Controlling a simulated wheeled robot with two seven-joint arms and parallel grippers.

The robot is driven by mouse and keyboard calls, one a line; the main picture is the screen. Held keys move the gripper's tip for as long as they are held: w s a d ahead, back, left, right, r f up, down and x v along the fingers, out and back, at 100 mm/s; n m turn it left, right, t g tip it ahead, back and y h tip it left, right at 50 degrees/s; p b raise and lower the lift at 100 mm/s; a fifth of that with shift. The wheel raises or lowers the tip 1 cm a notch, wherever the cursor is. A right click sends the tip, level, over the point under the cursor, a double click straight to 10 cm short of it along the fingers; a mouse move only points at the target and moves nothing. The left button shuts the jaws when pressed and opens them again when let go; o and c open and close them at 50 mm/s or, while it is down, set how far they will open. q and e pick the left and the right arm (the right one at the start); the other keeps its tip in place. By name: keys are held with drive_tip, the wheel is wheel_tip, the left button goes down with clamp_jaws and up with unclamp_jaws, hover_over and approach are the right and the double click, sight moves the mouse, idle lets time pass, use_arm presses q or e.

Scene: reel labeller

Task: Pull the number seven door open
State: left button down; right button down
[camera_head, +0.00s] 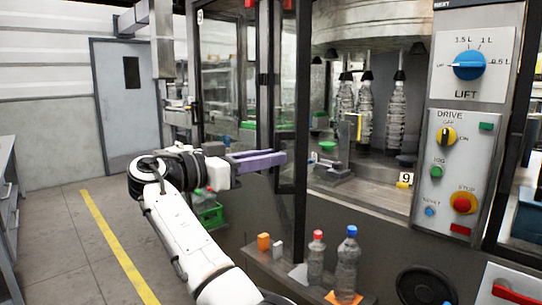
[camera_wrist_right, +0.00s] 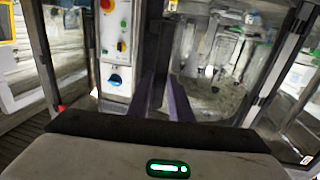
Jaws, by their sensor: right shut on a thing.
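My right gripper (camera_head: 282,158) reaches in from below in the head view, its purple fingers pointing right. They are closed on the dark upright door frame (camera_head: 301,125), or a handle on it; I cannot tell which. In the right wrist view, the purple fingers (camera_wrist_right: 168,98) lie beside a dark vertical bar (camera_wrist_right: 157,45). The door's narrow glass pane (camera_head: 286,95) shows at a steep angle. No number seven is readable on it. My left gripper is not in view.
A control panel (camera_head: 458,130) with knobs and buttons stands right of the opening. Bottles (camera_head: 365,110) hang inside the machine. Two capped bottles (camera_head: 347,265) stand on a low ledge. A green crate (camera_head: 208,216) sits behind my arm. The floor (camera_head: 75,235) at left is clear.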

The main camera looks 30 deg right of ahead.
drive_tip(key=shift+w+r+t, duration=0.3)
drive_tip(key=shift+w+r, duration=0.05)
drive_tip(key=shift+w, duration=0.05)
drive_tip(key=c, duration=2)
unclamp_jaws()
drive_tip(key=shift+d, duration=0.1)
drive_tip(key=shift+o, duration=0.4)
drive_tip(key=shift+w+d+f, duration=0.15)
drive_tip(key=shift+w+f, duration=0.15)
drive_tip(key=shift+f, duration=0.1)
drive_tip(key=shift+s+a, duration=0.1)
drive_tip(key=shift+a, duration=0.1)
